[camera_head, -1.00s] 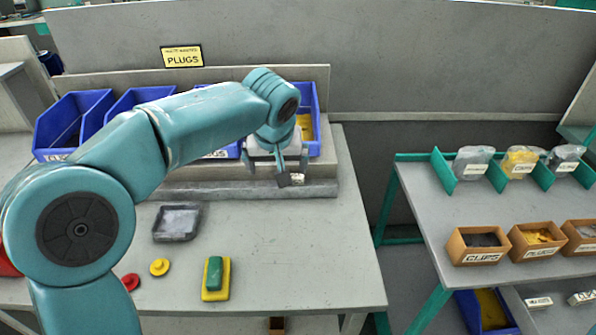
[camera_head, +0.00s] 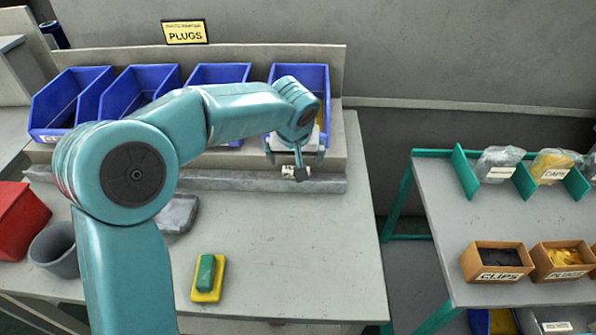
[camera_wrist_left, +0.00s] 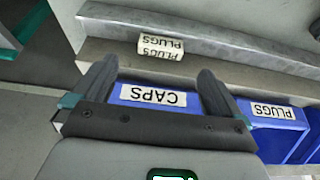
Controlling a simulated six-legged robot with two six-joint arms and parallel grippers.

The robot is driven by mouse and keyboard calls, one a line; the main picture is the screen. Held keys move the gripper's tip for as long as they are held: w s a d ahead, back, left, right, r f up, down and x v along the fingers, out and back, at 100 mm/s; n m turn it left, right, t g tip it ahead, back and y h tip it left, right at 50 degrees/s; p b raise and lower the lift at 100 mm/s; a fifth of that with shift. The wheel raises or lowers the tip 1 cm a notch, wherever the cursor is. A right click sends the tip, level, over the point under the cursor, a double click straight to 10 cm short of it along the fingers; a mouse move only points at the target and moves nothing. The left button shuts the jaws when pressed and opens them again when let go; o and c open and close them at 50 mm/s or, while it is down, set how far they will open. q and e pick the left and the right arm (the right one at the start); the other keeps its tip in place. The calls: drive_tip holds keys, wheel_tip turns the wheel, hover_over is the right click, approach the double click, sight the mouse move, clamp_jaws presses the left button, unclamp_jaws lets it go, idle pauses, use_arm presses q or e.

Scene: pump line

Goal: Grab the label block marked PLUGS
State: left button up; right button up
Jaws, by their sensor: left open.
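The label block marked PLUGS (camera_wrist_left: 160,47) lies on the grey ledge in the left wrist view, its lettering upside down there. In the head view the small white block (camera_head: 289,171) shows on the ledge in front of the right-hand blue bin, partly hidden by my gripper. My left gripper (camera_head: 298,162) hangs at the block in the head view. In the wrist view its open fingers (camera_wrist_left: 156,70) are spread, with the block beyond the tips, between their lines and not held. My right gripper is not in view.
Several blue bins (camera_head: 140,88) stand behind the ledge; the wrist view shows CAPS (camera_wrist_left: 153,95) and PLUGS (camera_wrist_left: 274,111) bin labels. A yellow PLUGS sign (camera_head: 185,32) tops the back panel. A green-and-yellow piece (camera_head: 207,278) lies on the table. A shelf (camera_head: 440,205) with boxes is at right.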

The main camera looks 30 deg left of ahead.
sight(287, 173)
use_arm(q)
drive_tip(key=x, duration=0.7)
drive_tip(key=shift+a+f, duration=0.1)
drive_tip(key=shift+f, duration=0.3)
drive_tip(key=c, duration=1)
